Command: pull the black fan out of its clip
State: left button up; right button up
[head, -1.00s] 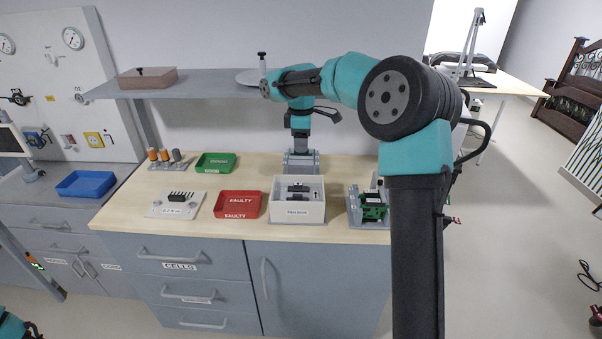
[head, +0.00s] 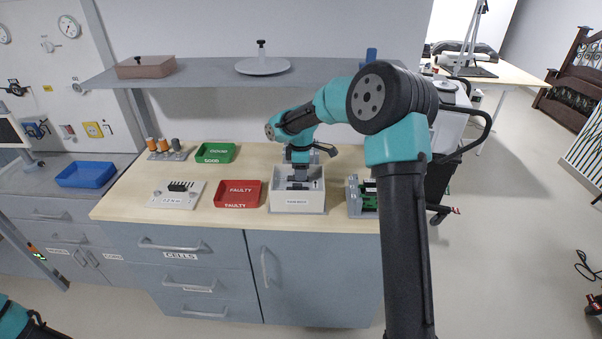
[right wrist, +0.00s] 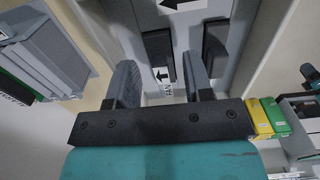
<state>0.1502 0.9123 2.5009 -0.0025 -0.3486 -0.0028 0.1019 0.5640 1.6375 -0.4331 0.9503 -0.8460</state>
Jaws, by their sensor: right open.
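A white box (head: 285,206) stands near the front edge of the wooden bench, with a grey interior. My right gripper (head: 299,180) points down over it and hides part of its inside. In the right wrist view the two fingers (right wrist: 158,64) are apart with nothing gripped. Ahead of them in the box are two black blocks, one (right wrist: 158,45) between the fingers' lines and one (right wrist: 215,45) to the right. A label reading FAN with an arrow (right wrist: 166,80) lies by the first block, which looks like the black fan. The clip is not clear. My left gripper is out of view.
A red FAULTY tray (head: 239,193) stands left of the box, and a grey holder with a green board (head: 367,198) stands close on its right. A green GOOD tray (head: 215,152) is at the back. A shelf (head: 205,76) runs above the bench.

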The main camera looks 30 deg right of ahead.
jog(key=shift+f, duration=0.55)
jog(key=c, duration=0.8)
jog(key=shift+r, duration=0.25)
jog(key=shift+r, duration=3.85)
